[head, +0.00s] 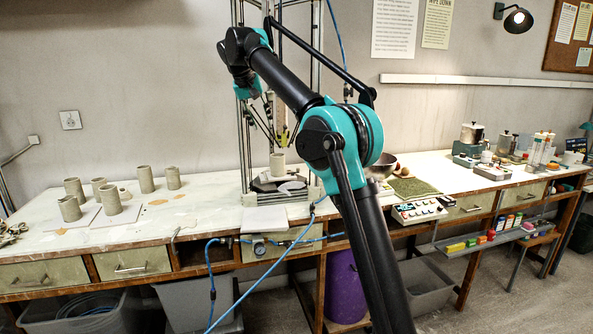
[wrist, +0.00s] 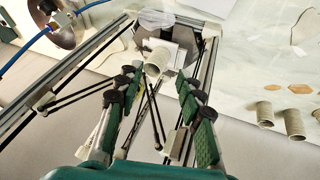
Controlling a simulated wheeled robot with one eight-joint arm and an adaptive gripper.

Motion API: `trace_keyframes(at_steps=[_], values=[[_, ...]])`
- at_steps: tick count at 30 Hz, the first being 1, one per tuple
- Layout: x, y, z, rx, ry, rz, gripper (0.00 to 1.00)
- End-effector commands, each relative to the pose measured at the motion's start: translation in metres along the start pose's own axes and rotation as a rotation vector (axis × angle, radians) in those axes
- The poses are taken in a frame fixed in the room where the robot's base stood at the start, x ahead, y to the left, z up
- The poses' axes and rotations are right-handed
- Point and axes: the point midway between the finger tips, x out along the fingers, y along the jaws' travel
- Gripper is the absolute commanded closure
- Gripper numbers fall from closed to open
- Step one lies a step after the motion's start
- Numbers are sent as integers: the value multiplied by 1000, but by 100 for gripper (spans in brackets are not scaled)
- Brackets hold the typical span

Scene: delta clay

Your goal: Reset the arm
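My arm rises from the bottom of the head view, bends at a teal elbow and reaches left toward the tall metal printer frame. My gripper (wrist: 158,82) shows in the wrist view with its two green-padded fingers spread apart and nothing between them. In the head view the gripper end is near the frame's upper part, above the bench, and its fingers are hard to make out. A clay cylinder (head: 278,163) stands on the printer bed below. It also shows beyond the fingertips in the wrist view (wrist: 157,60), apart from them.
The printer frame (head: 243,110) has rods and a blue hose close around my arm. Several clay cylinders (head: 146,180) stand on the white bench at left. A control box (head: 418,211), a green mat (head: 413,187) and a bowl (head: 381,166) lie right of it.

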Motion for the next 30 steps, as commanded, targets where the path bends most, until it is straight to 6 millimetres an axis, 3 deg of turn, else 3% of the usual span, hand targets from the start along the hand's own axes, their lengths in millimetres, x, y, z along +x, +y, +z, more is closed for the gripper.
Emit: trace_keyframes(at_steps=[11,17,20,23,30], values=[[40,32,26,20,-24,-27,63],[77,62,61,39,-41,-51,63],[105,82,95,55,-53,-70,63],[139,104,144,75,-62,-94,63],[210,141,288,122,-71,-150,63]])
